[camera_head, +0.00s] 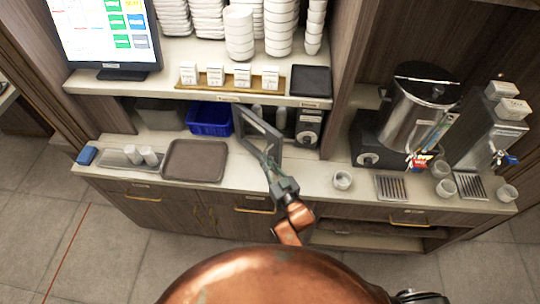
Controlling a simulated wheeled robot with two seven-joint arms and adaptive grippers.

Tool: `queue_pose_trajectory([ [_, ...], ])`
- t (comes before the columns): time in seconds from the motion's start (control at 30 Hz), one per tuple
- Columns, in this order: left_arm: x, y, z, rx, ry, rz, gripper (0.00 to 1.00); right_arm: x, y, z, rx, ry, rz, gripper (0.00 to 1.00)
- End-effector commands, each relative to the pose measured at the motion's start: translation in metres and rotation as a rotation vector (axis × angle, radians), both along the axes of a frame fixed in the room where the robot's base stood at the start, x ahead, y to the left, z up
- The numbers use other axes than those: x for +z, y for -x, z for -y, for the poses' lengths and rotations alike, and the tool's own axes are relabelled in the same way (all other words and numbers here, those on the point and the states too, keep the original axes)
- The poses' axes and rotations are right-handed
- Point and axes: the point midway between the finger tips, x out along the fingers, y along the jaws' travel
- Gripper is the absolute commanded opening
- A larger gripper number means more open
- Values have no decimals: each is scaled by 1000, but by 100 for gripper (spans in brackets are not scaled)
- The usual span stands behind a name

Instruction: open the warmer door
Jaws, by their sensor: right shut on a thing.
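The warmer (308,127) sits in the bay under the shelf, with a dark front panel and a dial at its right side. Its door (262,126) is a grey frame with a see-through middle. The door stands swung out from the warmer, over the counter. My right gripper (269,162) reaches up from below and is shut on the door near its free edge. The exact grip point is small and partly hidden. My left gripper is not in view.
A brown tray (195,160) and a blue bin (209,118) are left of the door. A small bowl (342,180) stands right of my gripper. A steel urn (418,110) and dispenser (487,140) stand farther right. Shelf (225,97) overhangs the bay.

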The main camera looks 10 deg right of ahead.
Motion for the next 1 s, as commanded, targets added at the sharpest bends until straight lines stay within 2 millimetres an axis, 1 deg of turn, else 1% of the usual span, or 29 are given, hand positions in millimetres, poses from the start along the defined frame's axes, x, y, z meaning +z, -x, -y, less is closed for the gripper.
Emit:
queue_pose_trajectory([
  [0.43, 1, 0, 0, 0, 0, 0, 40, -2, 2, -2, 0, 2, -2, 0],
  [0.47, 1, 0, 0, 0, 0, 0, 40, -2, 2, -2, 0, 2, -3, 9],
  [0.53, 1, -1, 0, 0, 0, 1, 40, -2, 2, -2, 0, 2, -2, 14],
  [0.87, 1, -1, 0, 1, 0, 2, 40, -1, 3, -2, 0, 1, -2, 15],
  [0.97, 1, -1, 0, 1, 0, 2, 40, -2, 12, 2, 0, 2, -2, 15],
  [1.0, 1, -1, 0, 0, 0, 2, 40, -2, 17, 5, -1, 2, -2, 15],
])
